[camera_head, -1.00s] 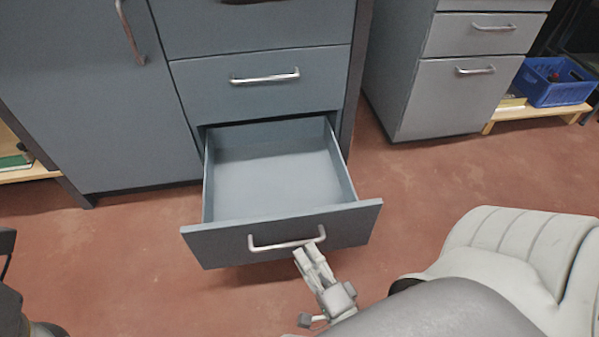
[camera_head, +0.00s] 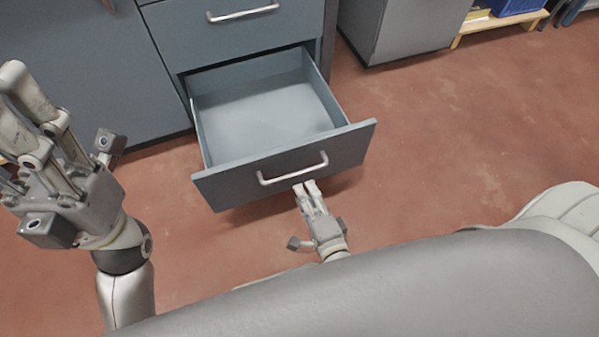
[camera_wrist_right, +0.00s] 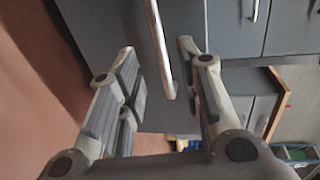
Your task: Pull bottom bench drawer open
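The bottom bench drawer (camera_head: 262,115) is pulled well out of the grey-blue bench and is empty inside. Its front (camera_head: 340,150) carries a silver bar handle (camera_head: 292,173). My right gripper (camera_head: 306,187) is just below the handle, right of its middle. In the right wrist view the fingers of my right gripper (camera_wrist_right: 160,65) are apart, with the handle (camera_wrist_right: 160,50) showing between them; neither finger visibly presses on it. My left gripper (camera_head: 12,90) is raised at the left, away from the drawer and empty. Its fingers partly overlap, so their opening is unclear.
A closed drawer (camera_head: 240,40) with its own handle sits above the open one. A cupboard door (camera_head: 80,60) is at the left. A second grey cabinet (camera_head: 410,30) stands right of the bench. The reddish floor (camera_head: 450,130) is clear to the right.

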